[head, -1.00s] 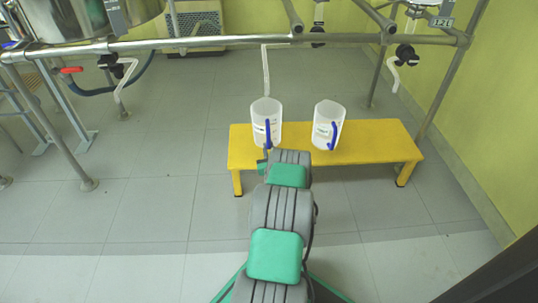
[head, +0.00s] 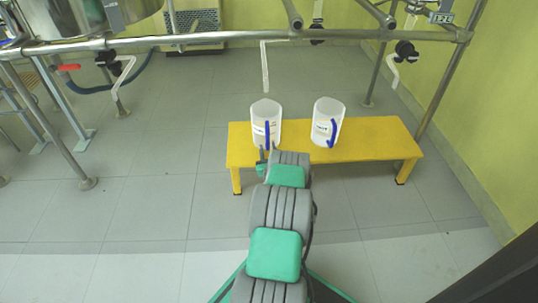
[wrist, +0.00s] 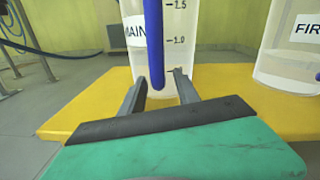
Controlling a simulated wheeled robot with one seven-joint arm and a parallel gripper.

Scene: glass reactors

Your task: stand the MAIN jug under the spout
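The MAIN jug (head: 266,116) is a clear white jug with a blue handle, upright on the yellow bench (head: 380,140). In the wrist view the jug (wrist: 178,60) shows its MAIN label and scale marks. My gripper (wrist: 159,82) is open in front of it, its fingers either side of the blue handle's (wrist: 154,40) lower end; the fingers look apart from the handle. A pale spout tube (head: 265,66) hangs from the rail and ends just above the MAIN jug in the head picture; its depth against the jug is unclear.
A second jug, labelled FIR… (wrist: 292,45), stands to the right on the bench; it also shows in the head view (head: 327,120). A metal pipe rail (head: 190,38) with other tubes crosses behind.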

